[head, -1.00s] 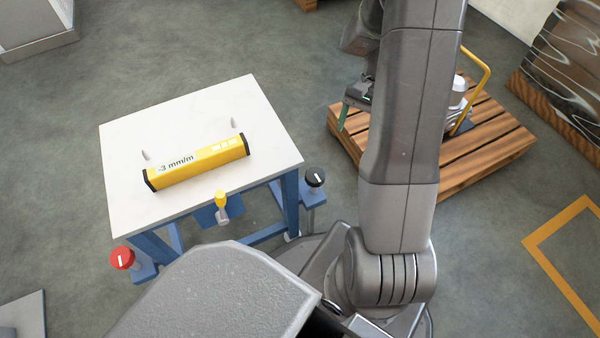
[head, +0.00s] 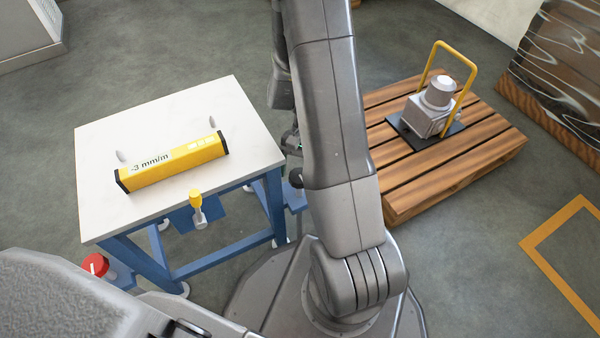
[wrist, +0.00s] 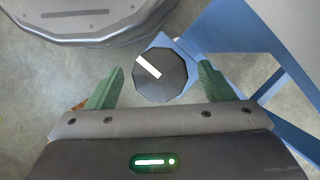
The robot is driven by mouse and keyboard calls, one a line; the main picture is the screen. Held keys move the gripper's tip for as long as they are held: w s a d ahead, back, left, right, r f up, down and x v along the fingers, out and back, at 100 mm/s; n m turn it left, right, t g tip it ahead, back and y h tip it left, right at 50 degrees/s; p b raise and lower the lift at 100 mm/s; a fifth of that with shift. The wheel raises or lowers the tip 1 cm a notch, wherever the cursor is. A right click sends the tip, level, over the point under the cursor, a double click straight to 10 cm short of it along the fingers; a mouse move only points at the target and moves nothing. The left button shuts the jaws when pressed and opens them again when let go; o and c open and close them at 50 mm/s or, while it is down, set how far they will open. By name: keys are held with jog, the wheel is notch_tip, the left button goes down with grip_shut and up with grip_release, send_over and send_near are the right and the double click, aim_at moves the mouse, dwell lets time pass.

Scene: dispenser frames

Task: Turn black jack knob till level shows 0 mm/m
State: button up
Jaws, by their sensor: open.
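The black jack knob (wrist: 160,78) shows in the wrist view as a dark faceted disc with a white mark pointing to the upper left. My gripper (wrist: 160,84) is open, its green fingers on either side of the knob with a gap to each; I cannot tell the height between them. In the head view my arm hides most of the knob, with a dark bit (head: 296,178) showing at the arm's edge. The yellow level (head: 175,163) lies on the white table top (head: 105,215) and reads -3 mm/m.
A red knob (head: 96,265) sits at the table's front left corner. A yellow-topped lever (head: 197,203) is at the front edge. A pallet (head: 400,205) with a grey machine (head: 432,110) stands to the right.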

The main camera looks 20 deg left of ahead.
jog(key=shift+c, duration=0.4)
jog(key=c, duration=0.9)
jog(key=shift+m, duration=0.3)
